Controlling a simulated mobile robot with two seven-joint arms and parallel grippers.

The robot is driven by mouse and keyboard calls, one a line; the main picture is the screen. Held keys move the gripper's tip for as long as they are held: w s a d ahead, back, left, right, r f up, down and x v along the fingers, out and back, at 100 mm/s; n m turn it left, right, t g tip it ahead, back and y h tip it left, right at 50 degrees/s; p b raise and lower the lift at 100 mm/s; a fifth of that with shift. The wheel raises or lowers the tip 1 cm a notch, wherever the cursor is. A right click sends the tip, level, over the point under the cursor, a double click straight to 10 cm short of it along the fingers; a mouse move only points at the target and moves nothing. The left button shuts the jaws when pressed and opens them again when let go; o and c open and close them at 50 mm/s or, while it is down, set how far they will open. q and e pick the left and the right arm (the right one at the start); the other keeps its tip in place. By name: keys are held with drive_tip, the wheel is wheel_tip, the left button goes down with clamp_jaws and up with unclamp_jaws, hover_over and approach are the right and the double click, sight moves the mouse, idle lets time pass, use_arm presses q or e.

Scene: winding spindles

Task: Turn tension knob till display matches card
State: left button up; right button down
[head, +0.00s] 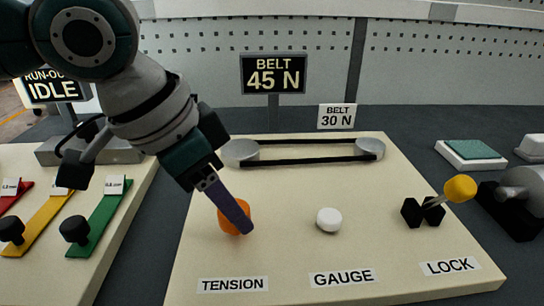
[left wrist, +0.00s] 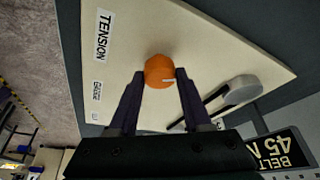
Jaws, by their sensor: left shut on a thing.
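The orange tension knob (head: 229,224) stands on the cream panel (head: 280,214) above the TENSION label (head: 233,284). My left gripper (head: 243,226) reaches down to it and is shut on it. In the left wrist view the knob (left wrist: 159,71) sits between the two fingertips of the gripper (left wrist: 160,78), with a pale mark on its face. The dark display (head: 273,74) reads BELT 45 N. The white card (head: 337,117) reads BELT 30 N. My right gripper is not in view.
The white gauge button (head: 329,220) is right of the knob. A yellow-tipped lock lever (head: 459,189) stands further right. A belt (head: 310,161) runs over two grey pulleys behind. Sliders with black knobs (head: 76,230) are on the left panel; another display (head: 55,86) reads RUN-OUT IDLE.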

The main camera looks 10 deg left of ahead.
use_arm(q)
clamp_jaws()
drive_tip(key=shift+r, duration=0.1)
